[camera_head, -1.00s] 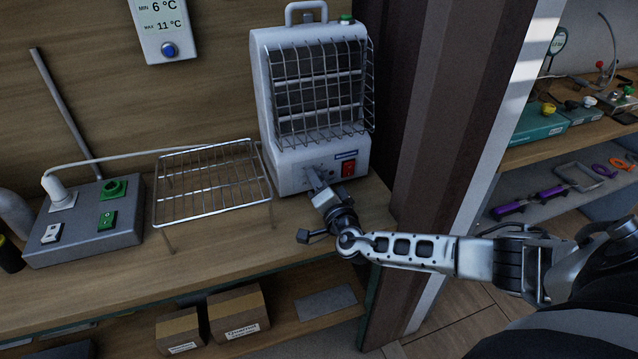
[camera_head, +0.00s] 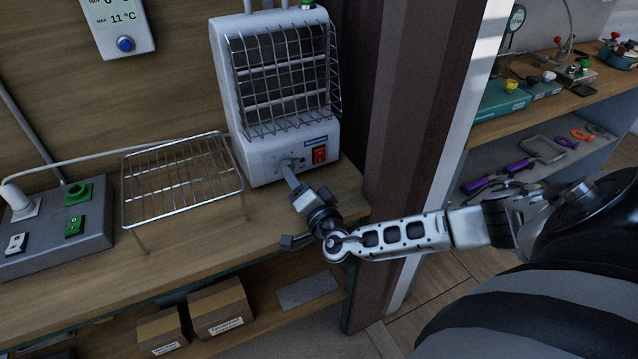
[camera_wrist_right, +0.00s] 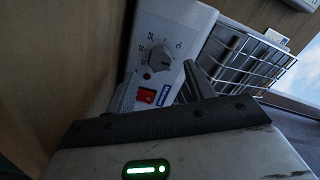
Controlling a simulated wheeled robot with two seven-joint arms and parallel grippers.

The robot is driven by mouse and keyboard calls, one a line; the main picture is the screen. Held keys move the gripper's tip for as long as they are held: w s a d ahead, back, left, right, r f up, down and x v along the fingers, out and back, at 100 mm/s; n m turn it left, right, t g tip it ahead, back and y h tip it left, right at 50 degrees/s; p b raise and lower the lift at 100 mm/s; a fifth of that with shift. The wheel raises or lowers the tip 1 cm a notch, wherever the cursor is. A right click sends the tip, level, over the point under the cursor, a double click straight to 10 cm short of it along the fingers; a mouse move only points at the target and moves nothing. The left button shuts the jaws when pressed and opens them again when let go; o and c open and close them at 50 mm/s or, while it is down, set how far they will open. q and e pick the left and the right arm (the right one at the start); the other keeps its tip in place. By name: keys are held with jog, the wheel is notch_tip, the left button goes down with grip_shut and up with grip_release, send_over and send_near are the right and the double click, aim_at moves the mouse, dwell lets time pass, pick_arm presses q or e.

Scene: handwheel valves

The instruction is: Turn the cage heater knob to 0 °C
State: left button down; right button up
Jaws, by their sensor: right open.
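The white cage heater (camera_head: 243,100) stands on the wooden bench with its wire guard facing out. In the right wrist view its front panel shows the grey round knob (camera_wrist_right: 159,59), with a printed °C scale around it; I cannot read the exact setting. In the head view the knob is mostly hidden by my right gripper (camera_head: 288,172). That gripper is open, with its fingers pointing at the panel. In the wrist view, the knob lies just beyond and between the fingertips (camera_wrist_right: 160,72), apart from them. My left gripper is not in view.
A red switch (camera_head: 319,156) sits right of the knob. A wire rack (camera_head: 180,180) stands left of the heater, beside a grey switch box (camera_head: 60,240). A thermometer display (camera_head: 118,25) hangs on the wall. A dark upright panel (camera_head: 395,130) closes the right side.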

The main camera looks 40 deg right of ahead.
jog(key=v, duration=1.1)
jog(key=shift+s, duration=0.15)
jog(key=s+a+f+m+g+y, duration=0.35)
jog(key=a+f+m, duration=0.4)
jog(key=m, duration=0.85)
jog(key=s+a+f+m+g+y, duration=0.2)
jog(key=s+a+f+m+g, duration=0.25)
jog(key=a+m, duration=0.85)
jog(key=s+d+m, duration=0.1)
jog(key=d+m, duration=0.1)
jog(key=m, duration=1.1)
jog(key=s+d+m, duration=0.2)
jog(key=d+m, duration=0.1)
jog(key=m, duration=1)
jog(key=shift+s+r+y, duration=0.25)
jog(key=shift+r+y, duration=0.15)
jog(key=shift+y, duration=0.05)
